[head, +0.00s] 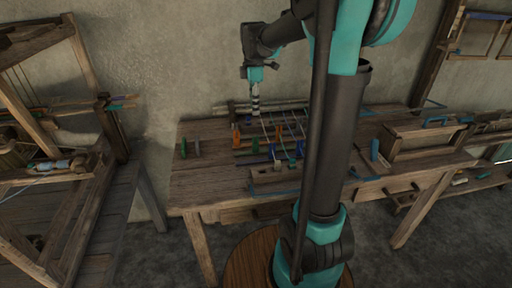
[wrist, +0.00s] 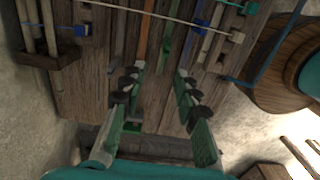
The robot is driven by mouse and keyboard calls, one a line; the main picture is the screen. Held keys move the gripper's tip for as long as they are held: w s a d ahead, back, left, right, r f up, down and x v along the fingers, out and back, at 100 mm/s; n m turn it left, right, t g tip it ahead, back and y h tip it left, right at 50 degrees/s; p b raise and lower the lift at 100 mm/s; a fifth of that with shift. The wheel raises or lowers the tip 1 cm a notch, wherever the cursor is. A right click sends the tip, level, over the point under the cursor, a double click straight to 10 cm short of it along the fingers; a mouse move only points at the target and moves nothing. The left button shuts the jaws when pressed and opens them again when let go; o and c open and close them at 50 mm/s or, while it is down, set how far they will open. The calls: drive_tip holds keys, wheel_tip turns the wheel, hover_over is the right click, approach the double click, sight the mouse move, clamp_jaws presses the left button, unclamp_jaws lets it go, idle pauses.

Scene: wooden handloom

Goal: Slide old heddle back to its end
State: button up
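My gripper (head: 256,108) points down over the back of the wooden workbench, near the frame of strips and cords. In the wrist view, its two green fingers (wrist: 161,72) are apart with nothing between them. Beyond the fingertips lie an orange strip (wrist: 144,38), a green strip (wrist: 167,45) and a blue-ended strip (wrist: 195,40) on the wood. A pale cord (wrist: 160,15) crosses above them. In the head view, orange pieces (head: 236,138) and a green piece (head: 255,146) show there. I cannot tell which piece is the old heddle.
The workbench (head: 205,185) has clear wood at its front left. A green piece (head: 183,148) stands at its left end. A wooden box frame (head: 415,140) stands at the right. A loom (head: 70,170) is at the left. A rack of rods (wrist: 45,55) is at the wrist view's left.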

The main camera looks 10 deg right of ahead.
sight(255, 151)
drive_tip(key=f, duration=0.5)
drive_tip(key=s+f, duration=0.1)
drive_tip(key=f, duration=1.1)
drive_tip(key=shift+s+f, duration=0.2)
clamp_jaws()
